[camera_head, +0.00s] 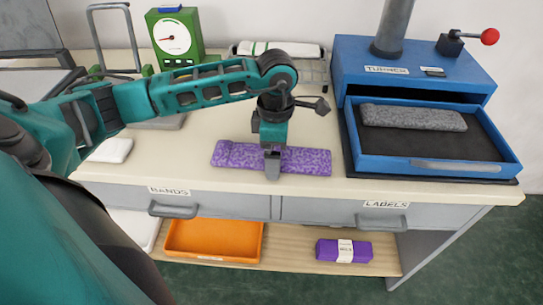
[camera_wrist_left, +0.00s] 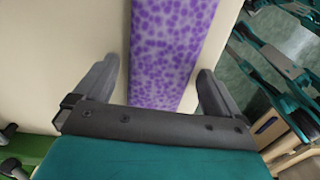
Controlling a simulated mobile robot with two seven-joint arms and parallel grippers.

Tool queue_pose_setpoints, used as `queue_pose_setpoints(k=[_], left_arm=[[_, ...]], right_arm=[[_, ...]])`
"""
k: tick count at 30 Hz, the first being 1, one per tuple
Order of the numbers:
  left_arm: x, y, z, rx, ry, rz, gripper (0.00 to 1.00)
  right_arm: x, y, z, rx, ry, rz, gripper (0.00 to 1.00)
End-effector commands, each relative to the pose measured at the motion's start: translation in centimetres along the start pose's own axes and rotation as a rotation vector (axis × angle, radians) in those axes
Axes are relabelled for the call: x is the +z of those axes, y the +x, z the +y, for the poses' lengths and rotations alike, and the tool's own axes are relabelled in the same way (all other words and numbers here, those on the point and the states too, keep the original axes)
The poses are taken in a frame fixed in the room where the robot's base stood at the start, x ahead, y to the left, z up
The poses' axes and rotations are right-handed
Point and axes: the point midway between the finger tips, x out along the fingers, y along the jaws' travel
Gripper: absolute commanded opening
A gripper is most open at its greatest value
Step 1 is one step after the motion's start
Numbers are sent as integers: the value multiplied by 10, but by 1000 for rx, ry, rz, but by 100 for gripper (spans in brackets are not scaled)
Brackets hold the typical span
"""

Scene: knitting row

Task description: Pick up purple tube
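The purple tube (camera_head: 308,160) is a flat, speckled knitted piece lying lengthwise on the cream worktop near its front edge. My left gripper (camera_head: 272,165) points down over the middle of it. In the left wrist view the tube (camera_wrist_left: 170,50) runs between the two fingers of my left gripper (camera_wrist_left: 158,88), which stand apart with a gap on each side. Whether the fingertips touch the worktop is hidden. My right gripper is not in view.
A blue turner box (camera_head: 420,70) stands at the right, its open drawer (camera_head: 440,168) holding a grey speckled tube (camera_head: 412,117). A green scale (camera_head: 176,36) and wire basket (camera_head: 312,72) stand behind. An orange tray (camera_head: 213,241) and banded purple bundle (camera_head: 325,251) lie on the lower shelf.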

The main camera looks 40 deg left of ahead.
Motion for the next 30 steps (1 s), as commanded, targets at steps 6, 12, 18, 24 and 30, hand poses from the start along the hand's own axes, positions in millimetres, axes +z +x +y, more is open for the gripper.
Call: queue_pose_setpoints(k=[6,12,18,24,30], left_arm=[[0,0,0,0,0,-1,76],[0,0,0,0,0,-1,57],[0,-1,0,0,0,-1,45],[0,-2,0,1,0,-1,45],[1,-18,1,3,-1,-2,45]], right_arm=[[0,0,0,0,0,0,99],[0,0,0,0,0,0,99],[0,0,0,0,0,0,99],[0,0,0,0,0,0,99],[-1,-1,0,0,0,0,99]])
